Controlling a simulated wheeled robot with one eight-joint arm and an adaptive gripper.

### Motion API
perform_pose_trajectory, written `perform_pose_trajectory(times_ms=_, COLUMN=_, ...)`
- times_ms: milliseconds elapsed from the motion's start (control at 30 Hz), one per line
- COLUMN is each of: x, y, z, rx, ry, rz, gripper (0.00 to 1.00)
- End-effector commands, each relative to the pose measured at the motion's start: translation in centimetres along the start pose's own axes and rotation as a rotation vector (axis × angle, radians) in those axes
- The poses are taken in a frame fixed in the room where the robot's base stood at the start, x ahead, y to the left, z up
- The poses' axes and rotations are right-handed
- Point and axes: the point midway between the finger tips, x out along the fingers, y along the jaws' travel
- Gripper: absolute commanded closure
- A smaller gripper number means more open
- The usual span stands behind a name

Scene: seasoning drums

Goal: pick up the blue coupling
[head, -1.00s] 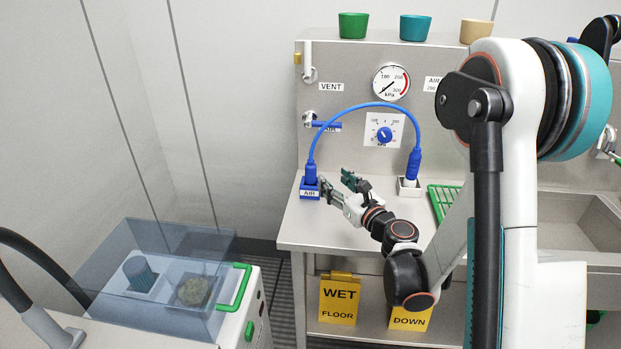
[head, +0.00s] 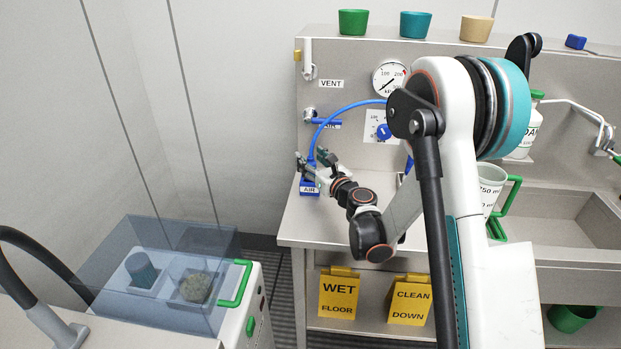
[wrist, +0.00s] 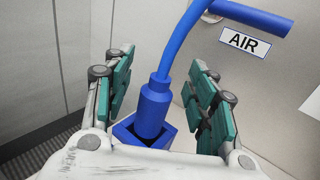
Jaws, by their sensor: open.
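The blue coupling (wrist: 155,105) stands upright in a blue square socket (wrist: 125,133) in the wrist view, with a blue hose (wrist: 185,30) rising from its top. My gripper (wrist: 163,90) is open, with one teal-padded finger on each side of the coupling. Gaps show between both fingers and the coupling. In the head view my gripper (head: 312,165) is at the blue socket labelled AIR (head: 309,188) on the steel bench, and its fingers partly hide the coupling there. The blue hose (head: 340,112) arches right towards another blue end (head: 408,165), mostly hidden by my arm.
The steel back panel (head: 345,65) with a pressure gauge (head: 388,78) and a blue-handled valve (head: 326,124) stands close behind. A mug with a green handle (head: 492,190) and a sink (head: 575,215) are right. The bench front (head: 300,230) is clear.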

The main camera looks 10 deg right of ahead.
Motion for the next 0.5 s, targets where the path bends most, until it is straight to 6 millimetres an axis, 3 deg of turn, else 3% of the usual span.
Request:
perform_pose_trajectory(times_ms=333, x=0.92, y=0.01, z=0.1, rx=0.0, ry=0.0, rz=0.0, gripper=0.48)
perform_pose_trajectory(times_ms=500, x=0.9, y=0.0, z=0.09, rx=0.0, ry=0.0, rz=0.0, gripper=0.87)
